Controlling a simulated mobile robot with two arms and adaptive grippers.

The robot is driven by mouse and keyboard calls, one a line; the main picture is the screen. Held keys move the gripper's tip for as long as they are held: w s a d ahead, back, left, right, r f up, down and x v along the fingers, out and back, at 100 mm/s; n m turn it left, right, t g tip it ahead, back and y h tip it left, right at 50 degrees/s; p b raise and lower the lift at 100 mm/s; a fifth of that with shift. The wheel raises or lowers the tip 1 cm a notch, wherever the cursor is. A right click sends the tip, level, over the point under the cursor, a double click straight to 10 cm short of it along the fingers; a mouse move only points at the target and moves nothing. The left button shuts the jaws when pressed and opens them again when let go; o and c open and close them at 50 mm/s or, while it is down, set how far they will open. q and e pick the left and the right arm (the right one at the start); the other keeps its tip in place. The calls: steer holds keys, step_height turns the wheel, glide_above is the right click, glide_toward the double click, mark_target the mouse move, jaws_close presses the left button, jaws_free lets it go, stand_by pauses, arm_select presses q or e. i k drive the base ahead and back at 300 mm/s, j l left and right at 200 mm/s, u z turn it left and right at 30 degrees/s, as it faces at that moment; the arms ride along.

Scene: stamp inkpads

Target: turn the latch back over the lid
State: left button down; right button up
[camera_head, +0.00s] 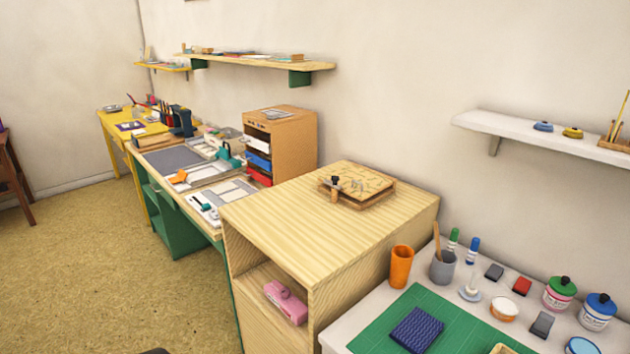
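A flat square wooden piece with a lid-like top (370,180) lies on top of the pale wooden cabinet (285,225). A small dark knob (335,181) with a wooden part under it stands at its left front edge. This may be the latch, but it is too small to tell which way it is turned or whether it lies over the lid. Neither of my grippers shows in the head view.
A pink object (286,302) sits in the cabinet's open shelf. To the right, a white table holds a green mat (375,330), an orange cup (401,266), a grey cup (443,267) and several bottles. A white wall shelf (490,122) hangs above.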

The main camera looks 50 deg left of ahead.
mark_target(335, 179)
steer(key=u, duration=1.45)
steer(key=i+j+z, duration=0.15)
steer(key=z, duration=0.35)
steer(key=j+z, duration=0.3)
steer(key=z, duration=0.2)
steer(key=i+j+z, duration=0.1)
steer(key=j+z, duration=0.2)
steer(key=z, duration=0.2)
